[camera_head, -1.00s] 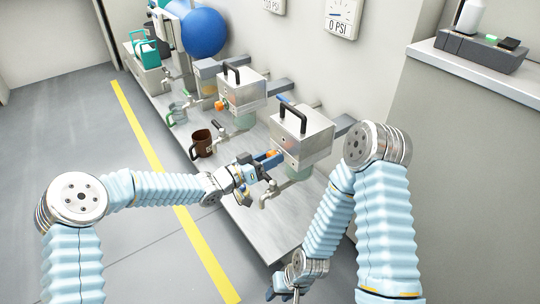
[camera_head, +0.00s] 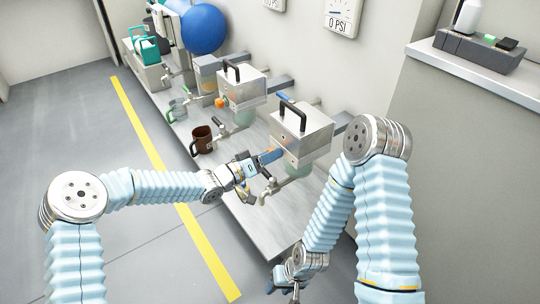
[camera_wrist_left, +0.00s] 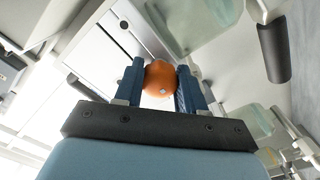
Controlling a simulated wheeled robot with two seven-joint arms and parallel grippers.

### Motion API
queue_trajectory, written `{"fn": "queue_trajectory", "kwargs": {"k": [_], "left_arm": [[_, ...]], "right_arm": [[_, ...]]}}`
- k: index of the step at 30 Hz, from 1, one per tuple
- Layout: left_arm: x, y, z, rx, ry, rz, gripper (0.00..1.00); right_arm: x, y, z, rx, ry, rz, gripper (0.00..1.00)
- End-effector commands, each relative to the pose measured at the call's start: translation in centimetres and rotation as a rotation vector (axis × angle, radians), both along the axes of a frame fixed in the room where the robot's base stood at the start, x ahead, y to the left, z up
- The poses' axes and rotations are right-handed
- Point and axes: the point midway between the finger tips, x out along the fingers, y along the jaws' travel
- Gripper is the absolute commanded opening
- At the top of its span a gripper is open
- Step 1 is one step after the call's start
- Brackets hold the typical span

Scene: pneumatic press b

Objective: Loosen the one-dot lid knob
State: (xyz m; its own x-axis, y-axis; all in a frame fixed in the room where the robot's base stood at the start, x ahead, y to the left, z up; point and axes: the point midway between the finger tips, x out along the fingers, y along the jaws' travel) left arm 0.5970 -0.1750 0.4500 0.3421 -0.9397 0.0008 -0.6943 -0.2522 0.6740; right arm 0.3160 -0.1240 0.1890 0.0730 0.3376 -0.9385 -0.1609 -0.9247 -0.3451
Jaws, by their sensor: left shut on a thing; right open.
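The nearest press has a grey metal box (camera_head: 305,132) with a black top handle (camera_head: 290,111). In the left wrist view, an orange round knob (camera_wrist_left: 160,78) with one pale dot facing the camera sits between the blue fingers of my left gripper (camera_wrist_left: 161,84). My left gripper (camera_head: 271,156) is shut on this knob at the front of the box. In the head view the fingers mostly hide the knob. My right gripper (camera_head: 284,284) is low at the bottom edge of the head view, open and away from the presses.
A second press (camera_head: 242,90) with an orange knob (camera_head: 219,102) stands farther back. A brown mug (camera_head: 202,140) and a clear cup (camera_head: 177,110) stand on the bench (camera_head: 262,228). A grey counter (camera_head: 480,74) rises at the right.

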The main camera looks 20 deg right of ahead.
Motion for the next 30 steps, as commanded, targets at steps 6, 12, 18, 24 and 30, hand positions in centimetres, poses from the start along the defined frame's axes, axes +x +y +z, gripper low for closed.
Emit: {"fn": "queue_trajectory", "kwargs": {"k": [6,12,18,24,30], "left_arm": [[-0.1,-0.1,-0.1,0.002,0.002,-0.003,0.44],[-0.1,-0.1,-0.1,0.001,0.001,-0.001,0.65],[-0.1,0.0,0.0,0.001,-0.001,-0.001,0.65],[-0.6,2.0,0.1,0.003,-0.001,0.001,0.65],[-2.3,6.6,0.1,0.002,0.0,0.002,0.65]], "right_arm": [[0.0,0.0,0.0,0.0,0.0,0.0,0.43],[0.0,0.0,0.0,0.0,0.0,0.0,0.43],[0.0,0.0,0.0,0.0,0.0,0.0,0.43],[0.0,0.0,0.2,0.0,0.0,0.0,0.43],[0.0,-0.1,0.6,-0.001,-0.001,0.0,0.43]]}}
